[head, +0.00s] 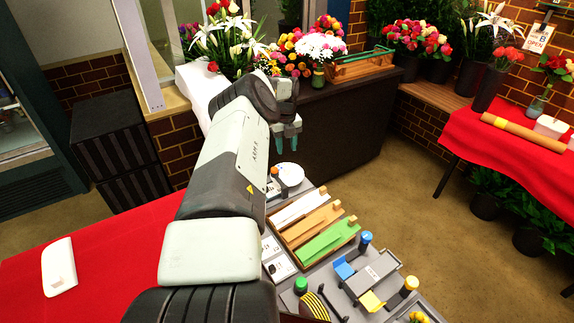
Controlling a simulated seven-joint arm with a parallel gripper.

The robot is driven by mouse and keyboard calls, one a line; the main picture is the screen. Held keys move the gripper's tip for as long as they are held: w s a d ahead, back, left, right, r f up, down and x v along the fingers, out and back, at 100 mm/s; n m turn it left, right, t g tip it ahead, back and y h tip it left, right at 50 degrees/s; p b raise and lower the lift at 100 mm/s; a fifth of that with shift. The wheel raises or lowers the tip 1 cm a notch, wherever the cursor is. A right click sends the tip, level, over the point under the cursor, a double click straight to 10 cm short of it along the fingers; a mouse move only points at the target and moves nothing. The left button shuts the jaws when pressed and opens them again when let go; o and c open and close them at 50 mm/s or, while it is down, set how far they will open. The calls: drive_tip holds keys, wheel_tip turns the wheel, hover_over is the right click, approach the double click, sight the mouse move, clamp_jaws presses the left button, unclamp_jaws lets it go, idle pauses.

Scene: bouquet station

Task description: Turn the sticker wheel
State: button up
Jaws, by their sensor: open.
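A white round disc (290,173), which looks like the sticker wheel, sits on a dark base at the back left of the grey work surface. Part of its base is hidden by my arm, and any stickers on it are too small to make out. My gripper (288,139) has teal fingertips pointing down. It is open and empty, and appears above and beyond the disc in the picture, apart from it. I cannot tell its exact height.
A tray (357,229) with white, orange and green slabs lies in front of the disc. Nearer are a grey fixture (372,272) with blue and yellow parts and a green-capped item (301,285). A dark counter (340,130) with flowers stands behind. A red table (465,130) is at right.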

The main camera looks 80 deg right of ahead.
sight(287, 167)
wheel_tip(287, 167, down, 9)
drive_tip(key=shift+s+r, duration=0.1)
idle(0.3)
drive_tip(key=shift+c, duration=0.2)
drive_tip(key=c, duration=0.7)
